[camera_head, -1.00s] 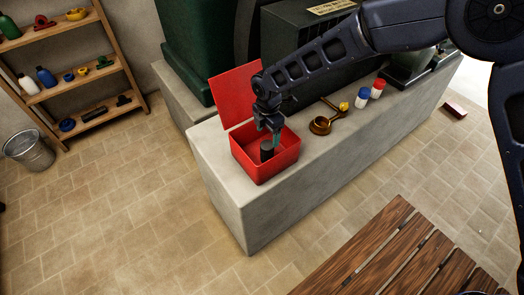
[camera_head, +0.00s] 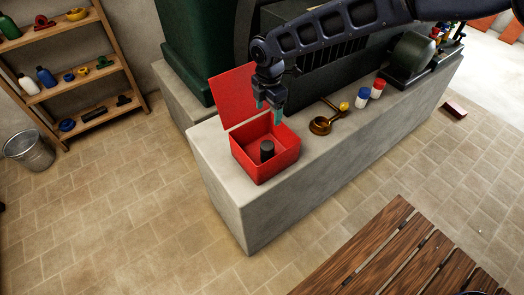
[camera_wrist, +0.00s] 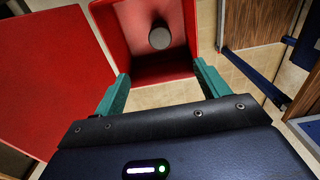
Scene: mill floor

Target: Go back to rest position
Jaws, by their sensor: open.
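My gripper (camera_head: 270,106) is open and empty above the red box in the head view. In the wrist view its two green fingers (camera_wrist: 160,92) are spread apart with nothing between them. The red box (camera_head: 281,160) stands on the stone ledge with its lid (camera_head: 236,95) raised at the back. A dark cylinder (camera_head: 267,151) stands upright inside the box, apart from my fingers. In the wrist view the cylinder's grey top (camera_wrist: 159,38) shows inside the box, beyond the fingertips.
On the stone ledge (camera_head: 330,185) right of the box lie a brass ladle-like piece (camera_head: 320,125), a blue-capped jar (camera_head: 362,98) and a red-capped jar (camera_head: 378,89). A wooden slatted bench (camera_head: 390,250) is at front right. A shelf (camera_head: 75,75) and metal bucket (camera_head: 30,150) stand left.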

